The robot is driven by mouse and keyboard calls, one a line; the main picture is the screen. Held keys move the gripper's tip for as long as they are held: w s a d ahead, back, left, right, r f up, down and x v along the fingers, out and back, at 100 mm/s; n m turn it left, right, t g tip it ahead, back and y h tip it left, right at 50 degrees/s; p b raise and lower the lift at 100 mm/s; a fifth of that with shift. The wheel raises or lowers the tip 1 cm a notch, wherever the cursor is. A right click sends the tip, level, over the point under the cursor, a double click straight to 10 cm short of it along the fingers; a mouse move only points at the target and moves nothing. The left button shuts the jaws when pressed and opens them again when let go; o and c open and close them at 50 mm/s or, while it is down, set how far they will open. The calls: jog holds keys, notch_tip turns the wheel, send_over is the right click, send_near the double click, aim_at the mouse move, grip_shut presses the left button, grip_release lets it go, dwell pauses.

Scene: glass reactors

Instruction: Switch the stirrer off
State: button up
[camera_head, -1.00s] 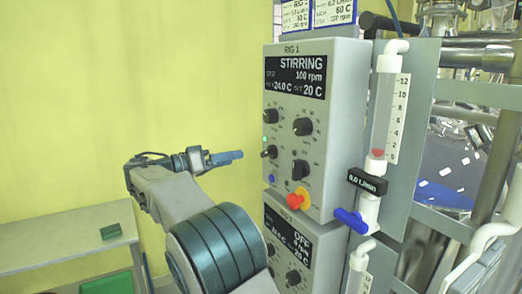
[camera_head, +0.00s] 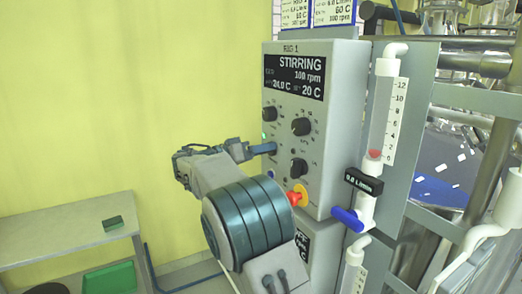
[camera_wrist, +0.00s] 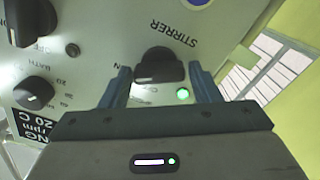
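The RIG 1 control box (camera_head: 325,110) stands on the right in the head view, and its display (camera_head: 293,77) reads STIRRING, 100 rpm. In the wrist view the black STIRRER knob (camera_wrist: 158,66) lies between the two blue fingers of my gripper (camera_wrist: 160,71). The fingers are apart, one on each side of the knob, with narrow gaps showing. A green lamp (camera_wrist: 183,94) glows beside the knob. In the head view my gripper (camera_head: 263,149) is at the left side of the panel and hides the knob.
Other black knobs (camera_head: 301,127) sit on the same panel. A flow tube (camera_head: 383,115) with a blue valve handle (camera_head: 347,219) stands right of the box. A grey bench (camera_head: 65,230) is at left.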

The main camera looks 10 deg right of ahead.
jog(key=c, duration=0.6)
jog(key=shift+n, duration=0.3)
jog(key=n+b, duration=0.1)
jog(key=n, duration=0.4)
jog(key=shift+w, duration=0.1)
jog(key=shift+o, duration=0.3)
jog(key=n+p, duration=0.1)
jog(key=n, duration=0.5)
jog(key=shift+f, duration=0.15)
jog(key=shift+n+p, duration=0.3)
jog(key=shift+c, duration=0.2)
